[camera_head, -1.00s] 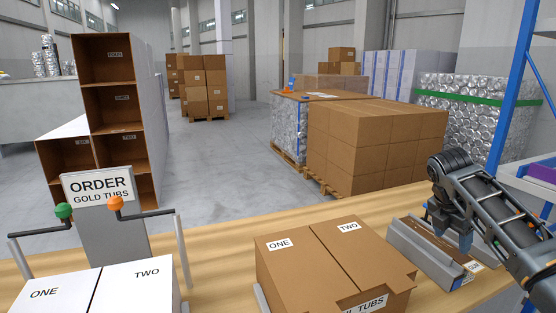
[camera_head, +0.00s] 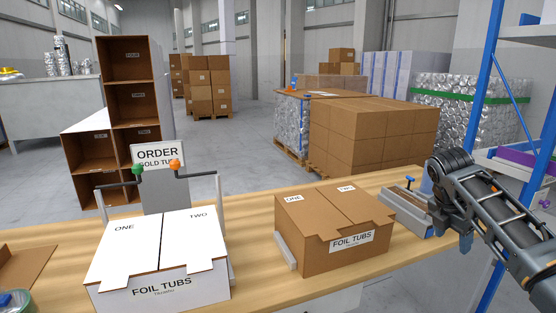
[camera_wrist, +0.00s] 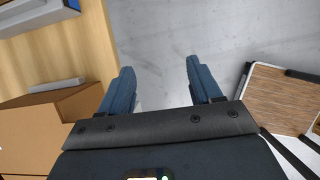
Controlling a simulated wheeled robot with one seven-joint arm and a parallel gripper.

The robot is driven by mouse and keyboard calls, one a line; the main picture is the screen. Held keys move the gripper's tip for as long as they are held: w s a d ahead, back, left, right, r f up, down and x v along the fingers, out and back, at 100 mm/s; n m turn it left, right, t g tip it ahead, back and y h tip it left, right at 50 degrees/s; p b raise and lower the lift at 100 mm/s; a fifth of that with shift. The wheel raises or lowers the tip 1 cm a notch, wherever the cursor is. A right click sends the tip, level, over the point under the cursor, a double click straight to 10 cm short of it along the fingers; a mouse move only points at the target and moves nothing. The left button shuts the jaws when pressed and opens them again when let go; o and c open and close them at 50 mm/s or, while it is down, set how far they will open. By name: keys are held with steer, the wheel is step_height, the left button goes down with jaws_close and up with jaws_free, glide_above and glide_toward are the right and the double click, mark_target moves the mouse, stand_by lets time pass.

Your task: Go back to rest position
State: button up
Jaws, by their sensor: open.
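My gripper (camera_head: 466,240) is at the right of the head view, just off the right end of the table and beside the grey trough. In the wrist view my gripper (camera_wrist: 158,72) has its two blue fingers apart, with nothing between them but grey floor below. The arm reaches in from the right edge of the head view.
The wooden table (camera_head: 255,250) bears a white box (camera_head: 160,250), a brown foil tubs box (camera_head: 335,225), and a grey trough (camera_head: 405,212) with a blue-handled piece (camera_head: 410,182). A blue rack post (camera_head: 487,90) stands close to my arm at right. An order sign (camera_head: 158,157) stands behind the white box.

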steer(key=s+a+f+m+t+y, duration=0.2)
steer(key=s+a+f, duration=0.1)
steer(key=a+f, duration=0.55)
steer(key=s+a+f+m+t+y, duration=0.1)
steer(key=s+a+f+y, duration=0.15)
steer(key=a+f, duration=0.6)
steer(key=s+a+f+m+t+y, duration=0.2)
steer(key=s+a+f+m+t, duration=0.3)
steer(key=s+a, duration=0.8)
steer(key=s+d+r+m+t+h, duration=0.2)
steer(key=s+m, duration=0.7)
steer(key=s, duration=1.5)
steer(key=s+d+r+m+t, duration=0.1)
steer(key=s+d+r+m, duration=0.1)
steer(key=s+r, duration=0.5)
steer(key=s+d+r+m+t, duration=0.2)
steer(key=s+d+r, duration=0.3)
steer(key=s+r, duration=0.3)
step_height(320, 180, up, 4)
steer(key=shift+r+m, duration=0.1)
steer(key=shift+m, duration=0.4)
